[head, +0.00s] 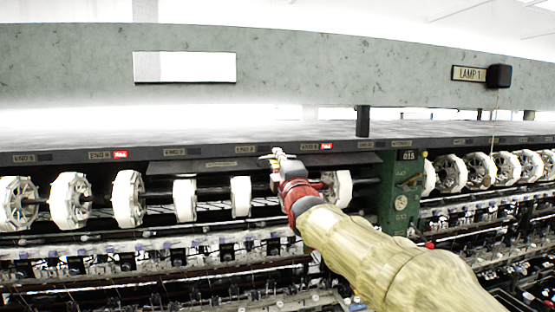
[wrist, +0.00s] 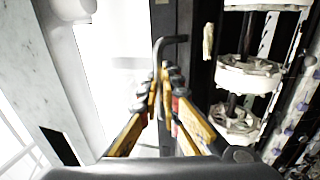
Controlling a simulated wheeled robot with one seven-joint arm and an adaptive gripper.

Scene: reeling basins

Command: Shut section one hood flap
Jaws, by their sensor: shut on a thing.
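The hood flap (head: 190,168) is a dark panel with a small label, under the front edge of the long hood in the head view. It appears tilted out from the hood edge; its exact angle is hard to tell. My gripper (head: 277,156) is at the flap's right end. In the wrist view my gripper (wrist: 166,80) has its yellow and black fingers closed around a thin dark bent handle (wrist: 173,39). The handle's upper bend shows past the fingertips, beside a dark strip. The fingers hide its lower part, and my arm hides part of the machine behind.
White reels (head: 129,198) stand in a row below the hood, close to my gripper. A green upright (head: 398,205) is to the right. A grey beam (head: 330,75) with a lamp pull (head: 499,76) runs above. Open space lies between beam and hood.

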